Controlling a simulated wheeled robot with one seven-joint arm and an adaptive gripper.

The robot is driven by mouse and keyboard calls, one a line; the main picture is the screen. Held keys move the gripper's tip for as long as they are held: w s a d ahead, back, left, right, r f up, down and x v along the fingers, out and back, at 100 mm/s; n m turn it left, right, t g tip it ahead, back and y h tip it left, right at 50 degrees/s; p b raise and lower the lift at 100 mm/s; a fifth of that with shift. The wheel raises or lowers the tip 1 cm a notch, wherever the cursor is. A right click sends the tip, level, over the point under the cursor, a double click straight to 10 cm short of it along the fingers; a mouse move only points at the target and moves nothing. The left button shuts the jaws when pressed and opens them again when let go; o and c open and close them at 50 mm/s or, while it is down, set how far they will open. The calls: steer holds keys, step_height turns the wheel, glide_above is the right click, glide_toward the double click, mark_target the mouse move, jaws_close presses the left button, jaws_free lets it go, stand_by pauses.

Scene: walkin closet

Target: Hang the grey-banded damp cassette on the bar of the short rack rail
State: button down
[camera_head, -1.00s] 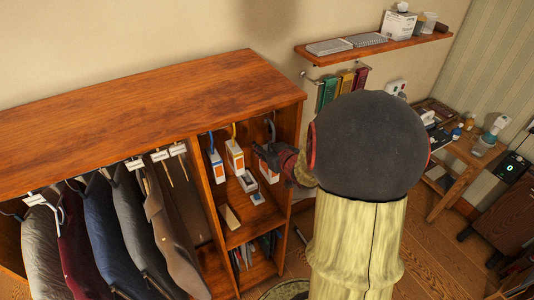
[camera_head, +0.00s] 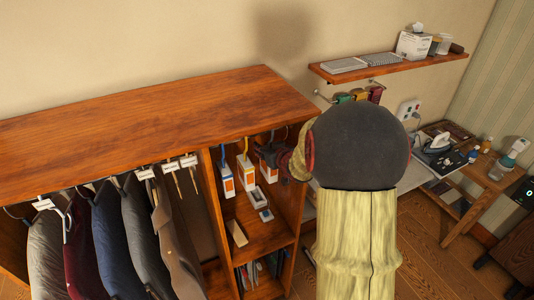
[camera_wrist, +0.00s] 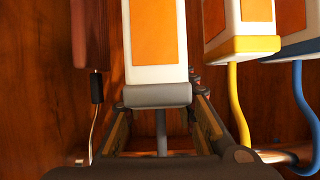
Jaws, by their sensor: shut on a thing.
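The grey-banded damp cassette (camera_wrist: 157,45) is a white block with an orange face and a grey band at its hook end. My gripper (camera_wrist: 160,108) is shut on it at the grey band, with the grey hook stem running back between the fingers. In the head view my gripper (camera_head: 267,154) is inside the cabinet's narrow compartment, and the cassette (camera_head: 268,173) shows just below it.
A yellow-banded cassette (camera_wrist: 236,22) and a blue-banded cassette (camera_wrist: 292,28) hang close beside the held one. Small boxes lie on the compartment shelf (camera_head: 270,235) below. The cabinet's right side wall (camera_head: 291,195) is close. Jackets (camera_head: 110,235) hang at the left.

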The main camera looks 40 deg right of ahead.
steer(key=b+x, duration=0.1)
steer(key=x, duration=0.1)
steer(key=shift+w+d, duration=0.15)
steer(key=shift+w, duration=0.3)
steer(key=shift+f+b, duration=0.75)
steer(key=shift+f, duration=0.3)
steer(key=c, duration=1.4)
jaws_free()
steer(key=shift+o, duration=0.3)
steer(key=v, duration=1.2)
